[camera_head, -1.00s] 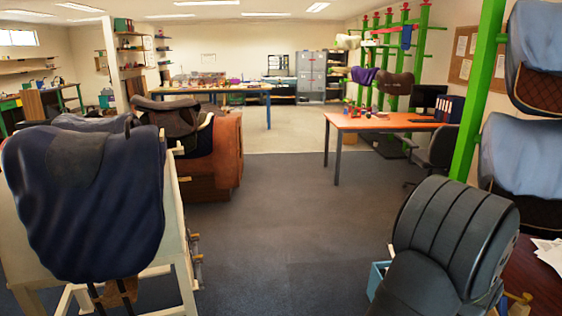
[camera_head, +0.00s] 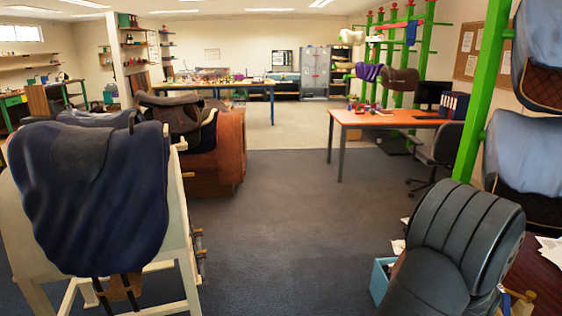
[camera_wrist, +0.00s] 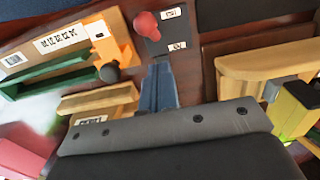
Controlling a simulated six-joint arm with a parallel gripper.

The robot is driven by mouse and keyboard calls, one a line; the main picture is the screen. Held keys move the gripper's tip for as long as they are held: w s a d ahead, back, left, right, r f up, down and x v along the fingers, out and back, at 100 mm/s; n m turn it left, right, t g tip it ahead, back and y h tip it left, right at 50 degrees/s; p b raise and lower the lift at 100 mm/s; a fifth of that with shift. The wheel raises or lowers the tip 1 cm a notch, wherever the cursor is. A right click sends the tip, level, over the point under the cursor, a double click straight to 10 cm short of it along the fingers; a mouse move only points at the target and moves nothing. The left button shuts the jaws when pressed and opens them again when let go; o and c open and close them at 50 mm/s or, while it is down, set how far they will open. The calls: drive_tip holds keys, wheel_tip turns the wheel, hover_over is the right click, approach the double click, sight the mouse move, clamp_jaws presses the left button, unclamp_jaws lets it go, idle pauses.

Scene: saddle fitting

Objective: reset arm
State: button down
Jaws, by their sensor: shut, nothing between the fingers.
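My gripper (camera_wrist: 159,88) shows in the wrist view as two slim blue-grey fingers side by side, shut and empty. They reach out from behind a grey plate with dark screws and a black body at the bottom of the picture. The fingers point toward a reddish-brown surface with small things on it.
In the wrist view, wooden blocks (camera_wrist: 265,60), a green tray (camera_wrist: 50,70) and a red knob (camera_wrist: 147,24) lie around the fingers. In the head view, a navy saddle (camera_head: 90,200) stands left and a black ribbed form (camera_head: 465,235) right. Carpet between is clear.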

wheel_tip(320, 180, up, 5)
drive_tip(key=f, duration=0.4)
drive_tip(key=a+f, duration=0.1)
drive_tip(key=f, duration=0.1)
drive_tip(key=shift+f, duration=0.15)
drive_tip(key=d, duration=0.4)
drive_tip(key=shift+d, duration=0.2)
drive_tip(key=shift+a+r, duration=0.1)
drive_tip(key=shift+r, duration=0.35)
drive_tip(key=c, duration=2.1)
unclamp_jaws()
